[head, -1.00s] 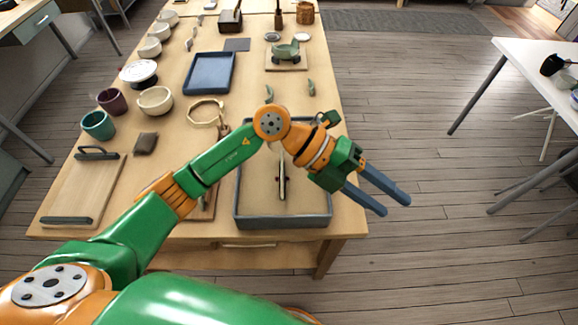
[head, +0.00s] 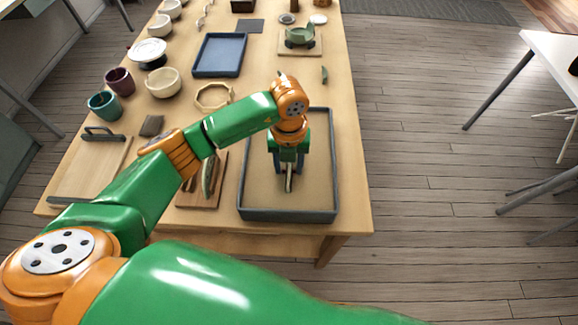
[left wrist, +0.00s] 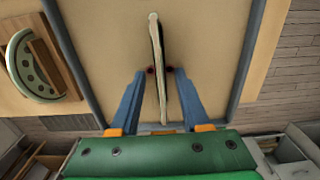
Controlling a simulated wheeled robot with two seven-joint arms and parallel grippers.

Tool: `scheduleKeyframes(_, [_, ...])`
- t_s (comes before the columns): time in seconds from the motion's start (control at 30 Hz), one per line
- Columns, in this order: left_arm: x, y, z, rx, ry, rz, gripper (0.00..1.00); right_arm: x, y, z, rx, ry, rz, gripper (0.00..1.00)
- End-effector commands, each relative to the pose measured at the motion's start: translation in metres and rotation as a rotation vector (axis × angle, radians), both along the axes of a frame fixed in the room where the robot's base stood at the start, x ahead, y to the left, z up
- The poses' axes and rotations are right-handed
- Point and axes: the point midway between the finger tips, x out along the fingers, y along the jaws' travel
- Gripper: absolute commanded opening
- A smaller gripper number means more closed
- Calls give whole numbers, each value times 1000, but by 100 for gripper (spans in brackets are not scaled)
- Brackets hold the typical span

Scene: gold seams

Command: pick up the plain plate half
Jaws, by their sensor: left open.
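A pale, thin plate half (left wrist: 155,40) stands on edge, seen almost edge-on, in a grey-rimmed tray (head: 334,180) with a sand-coloured floor. Its near end (head: 289,186) shows below my left gripper in the head view. My left gripper (left wrist: 160,74) points down over the tray and is open, one blue finger on each side of the plate half. Gaps show between the fingers and the plate half. The gripper hides much of the plate half in the head view. A green half disc with dark spots (left wrist: 24,70) is by a wooden stand left of the tray. My right gripper is not in view.
The tray's rim surrounds the gripper's place. Left on the table (head: 352,130) are a board with dark handles (head: 85,172), cups and bowls. A blue tray (head: 220,72) and a green piece on a small board (head: 300,38) stand farther back.

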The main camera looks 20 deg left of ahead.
Motion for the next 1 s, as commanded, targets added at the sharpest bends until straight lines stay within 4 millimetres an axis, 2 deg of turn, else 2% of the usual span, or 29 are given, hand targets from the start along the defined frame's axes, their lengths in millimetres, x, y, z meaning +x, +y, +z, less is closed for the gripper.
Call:
scheduleKeyframes(0.47, [0, 0, -5, -2, -1, 0, 46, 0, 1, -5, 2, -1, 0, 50])
scheduleKeyframes(0.63, [0, 0, -4, -2, 0, 0, 3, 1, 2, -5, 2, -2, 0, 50])
scheduleKeyframes(0.67, [0, 0, -4, -2, 0, 0, 0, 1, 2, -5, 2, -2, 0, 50])
scheduleKeyframes(1.0, [0, -1, -3, -2, 0, 0, 0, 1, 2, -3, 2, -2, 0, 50])
